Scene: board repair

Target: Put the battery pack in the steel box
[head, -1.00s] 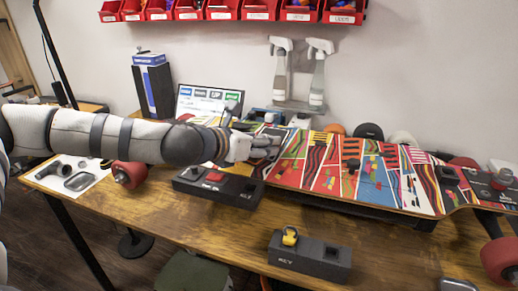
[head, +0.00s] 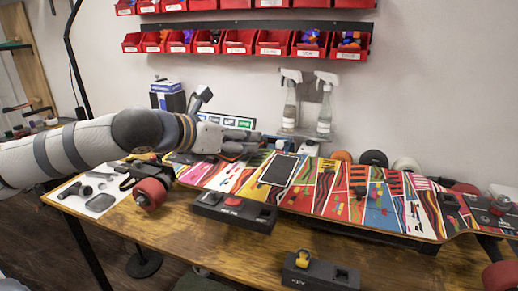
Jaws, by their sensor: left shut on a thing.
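My left gripper (head: 250,141) is above the far left part of a colorful skateboard deck (head: 330,192), shut on a dark thing. The held thing is mostly hidden by the fingers, and I cannot tell for sure whether it is the battery pack. A dark rectangular opening or plate (head: 280,170) shows on the deck, just right of and below the gripper. I cannot pick out the steel box for certain. My right gripper is not in view.
A black block with a red part (head: 234,210) and a key block (head: 318,272) are on the wooden table (head: 190,240). A blue and dark box (head: 168,97) stands behind my left arm. Spray bottles (head: 324,108) and red bins (head: 273,43) are at the back.

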